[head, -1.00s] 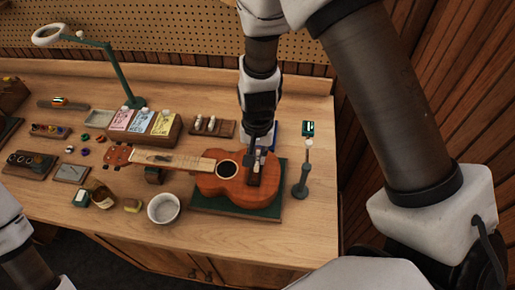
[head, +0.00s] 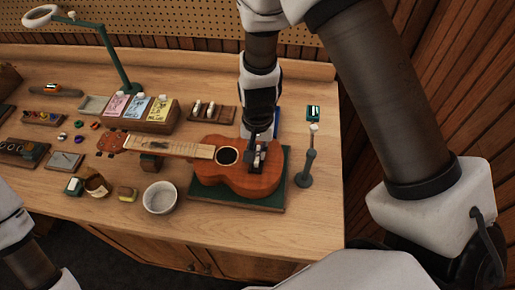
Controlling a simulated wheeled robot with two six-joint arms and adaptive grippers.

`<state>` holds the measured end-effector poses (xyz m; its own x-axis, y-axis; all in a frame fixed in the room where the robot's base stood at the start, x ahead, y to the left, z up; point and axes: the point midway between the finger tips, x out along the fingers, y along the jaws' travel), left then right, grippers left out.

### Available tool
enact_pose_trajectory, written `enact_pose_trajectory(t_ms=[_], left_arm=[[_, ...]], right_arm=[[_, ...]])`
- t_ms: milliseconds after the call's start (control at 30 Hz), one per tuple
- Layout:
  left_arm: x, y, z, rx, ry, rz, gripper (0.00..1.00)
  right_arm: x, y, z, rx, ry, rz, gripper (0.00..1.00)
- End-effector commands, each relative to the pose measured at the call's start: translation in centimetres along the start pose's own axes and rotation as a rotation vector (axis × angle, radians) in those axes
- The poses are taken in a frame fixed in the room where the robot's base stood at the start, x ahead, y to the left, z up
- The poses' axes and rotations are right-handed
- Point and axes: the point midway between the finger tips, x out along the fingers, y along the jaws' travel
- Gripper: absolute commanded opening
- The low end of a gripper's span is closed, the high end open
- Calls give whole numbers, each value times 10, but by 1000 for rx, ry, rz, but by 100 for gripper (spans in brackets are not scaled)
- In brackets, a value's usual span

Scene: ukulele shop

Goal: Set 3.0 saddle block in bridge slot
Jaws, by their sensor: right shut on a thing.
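An orange-brown ukulele (head: 215,173) lies face up on a dark green mat (head: 240,201), its neck pointing left. My right gripper (head: 257,158) reaches down from above over the bridge area, right of the sound hole. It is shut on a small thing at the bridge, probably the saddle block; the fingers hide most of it. The bridge slot is hidden too, so I cannot tell whether the block is seated. Part of my left arm shows at the lower left edge, but its gripper is out of view.
A green stand (head: 305,169) is close right of the mat. A white bowl (head: 160,197) and a bottle (head: 97,185) stand in front of the neck. A packet box (head: 142,121) and a lamp (head: 112,62) stand behind it. Bare wood lies along the front edge.

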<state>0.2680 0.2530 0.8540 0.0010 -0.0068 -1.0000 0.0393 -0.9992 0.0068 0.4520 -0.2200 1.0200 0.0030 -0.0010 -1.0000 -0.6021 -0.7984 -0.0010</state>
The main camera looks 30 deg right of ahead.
Motion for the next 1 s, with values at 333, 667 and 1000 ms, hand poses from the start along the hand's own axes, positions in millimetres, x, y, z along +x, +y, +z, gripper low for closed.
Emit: enact_pose_trajectory(t_ms=[333,667,1000], left_arm=[[-2,0,0,0,0,0,40],[-2,0,0,0,0,0,40],[-2,0,0,0,0,0,40]], right_arm=[[0,-1,0,0,0,0,0],[0,-1,0,0,0,0,41],[0,0,0,0,0,0,55]])
